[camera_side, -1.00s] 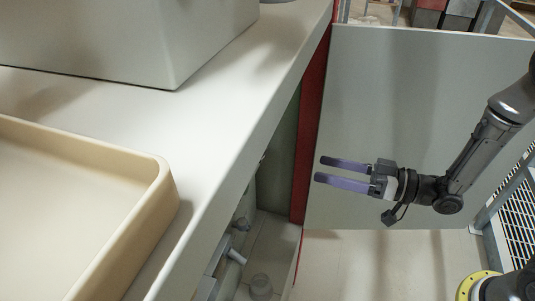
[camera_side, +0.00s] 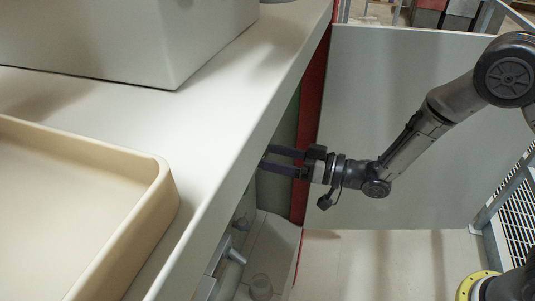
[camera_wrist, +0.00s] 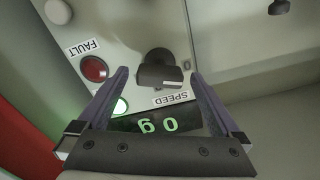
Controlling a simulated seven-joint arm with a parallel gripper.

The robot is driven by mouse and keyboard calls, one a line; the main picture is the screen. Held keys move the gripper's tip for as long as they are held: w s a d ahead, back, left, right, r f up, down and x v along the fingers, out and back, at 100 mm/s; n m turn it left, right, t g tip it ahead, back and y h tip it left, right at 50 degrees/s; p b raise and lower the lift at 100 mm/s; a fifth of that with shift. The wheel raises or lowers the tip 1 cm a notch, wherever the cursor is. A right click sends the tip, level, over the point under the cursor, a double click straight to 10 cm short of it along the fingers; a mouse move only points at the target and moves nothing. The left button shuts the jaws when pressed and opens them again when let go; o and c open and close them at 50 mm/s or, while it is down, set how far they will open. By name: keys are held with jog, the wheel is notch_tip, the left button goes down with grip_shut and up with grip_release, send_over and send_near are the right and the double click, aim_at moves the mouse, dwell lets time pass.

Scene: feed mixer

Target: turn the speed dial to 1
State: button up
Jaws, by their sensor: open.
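The speed dial (camera_wrist: 158,72) is a dark knob with a bar-shaped grip on a grey panel in the wrist view, beside an upside-down SPEED label (camera_wrist: 173,97). A display (camera_wrist: 160,122) with green digits, also upside down, sits nearer to the gripper's body. My gripper (camera_wrist: 158,78) is open, with one purple finger on each side of the dial and visible gaps between. In the side view my gripper (camera_side: 266,157) reaches to the panel under the counter edge, which hides the dial there. I cannot tell what setting the dial points to.
A red FAULT lamp (camera_wrist: 94,69) and a green lit lamp (camera_wrist: 119,107) are close to the left finger. A round pale knob (camera_wrist: 58,11) is at upper left. The counter (camera_side: 225,120) overhangs the panel in the side view, with a beige tray (camera_side: 165,185) on it.

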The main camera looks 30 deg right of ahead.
jog(key=c, duration=1.4)
jog(key=shift+m, duration=0.3)
jog(key=m, duration=0.8)
jog(key=shift+d, duration=0.1)
jog(key=o, duration=1.4)
